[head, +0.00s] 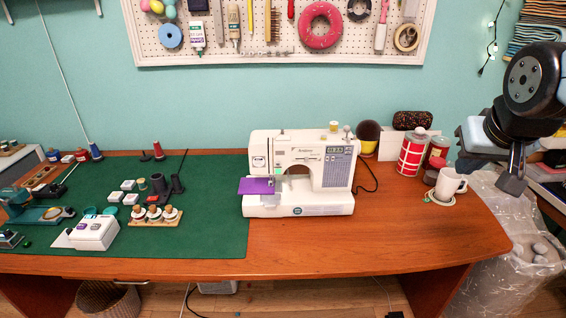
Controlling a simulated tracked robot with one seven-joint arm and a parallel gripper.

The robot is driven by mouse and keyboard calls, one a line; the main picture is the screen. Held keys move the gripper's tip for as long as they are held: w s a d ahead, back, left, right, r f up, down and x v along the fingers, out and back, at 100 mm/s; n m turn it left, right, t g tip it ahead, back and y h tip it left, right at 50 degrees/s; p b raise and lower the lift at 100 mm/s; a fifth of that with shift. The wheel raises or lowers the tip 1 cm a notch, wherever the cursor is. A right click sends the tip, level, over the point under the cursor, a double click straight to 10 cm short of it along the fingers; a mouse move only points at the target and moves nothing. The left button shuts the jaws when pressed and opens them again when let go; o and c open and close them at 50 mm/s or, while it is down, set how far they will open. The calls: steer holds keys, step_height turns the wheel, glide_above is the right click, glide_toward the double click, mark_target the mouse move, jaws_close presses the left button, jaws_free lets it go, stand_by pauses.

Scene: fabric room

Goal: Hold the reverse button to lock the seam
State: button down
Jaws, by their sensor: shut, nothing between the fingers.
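A white sewing machine (300,173) stands upright on the wooden table, right of the green mat's edge. A piece of purple fabric (256,186) lies on its left end near the needle area. A round teal mark (297,211) shows low on its front, and a panel with a small display (337,165) is on its right part. I cannot tell which control is the reverse button at this size. My gripper (512,183) hangs at the right, beyond the table's right end, shut and empty, well apart from the machine.
A white mug (446,184) on a coaster and a red-and-white canister (412,153) stand between the machine and my gripper. A green mat (200,245) with spools and small boxes covers the left. The table front (400,240) right of the machine is clear.

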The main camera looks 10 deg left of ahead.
steer(key=w+a+f+n+t+y, duration=0.1)
steer(key=w+a+f, duration=0.25)
steer(key=w, duration=0.35)
steer(key=w+a+f+n+t+y, duration=0.1)
steer(key=w+a+f, duration=0.1)
steer(key=w+a, duration=0.3)
steer(key=n+t+y, duration=0.1)
steer(key=n+y, duration=0.1)
steer(key=y, duration=0.5)
glide_toward(278, 164)
steer(key=s+d+r, duration=0.1)
steer(key=d, duration=0.6)
steer(key=s+a+f+g+y, duration=0.1)
steer(key=s+a+f+y, duration=0.4)
steer(key=a, duration=0.4)
steer(key=shift+f, duration=0.25)
steer(key=shift+w, duration=0.1)
steer(key=w+a, duration=0.2)
steer(key=w, duration=0.6)
steer(key=shift+w, duration=0.2)
steer(key=shift+w+a, duration=0.15)
steer(key=shift+w, duration=0.25)
